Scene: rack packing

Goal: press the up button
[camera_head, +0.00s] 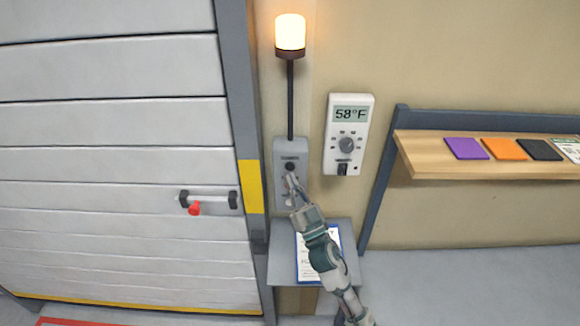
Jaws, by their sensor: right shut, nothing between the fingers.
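A grey control box (281,200) is mounted on the wall just right of the door frame. A dark round button (290,167) shows near its top. My right gripper (290,180) is shut and empty, its tips in front of the box just below the dark button. Whether the tips touch the box cannot be told. The gripper hides part of the lower face of the box. A lit warm lamp (290,33) stands on a black pole above the box. My left gripper is not in view.
A white slatted door (110,130) with a red-handled latch (195,208) fills the left. A thermostat (346,135) reading 58°F hangs right of the box. A grey ledge (277,262) with a clipboard (304,255) is below. A wooden shelf (430,168) with colored cards is right.

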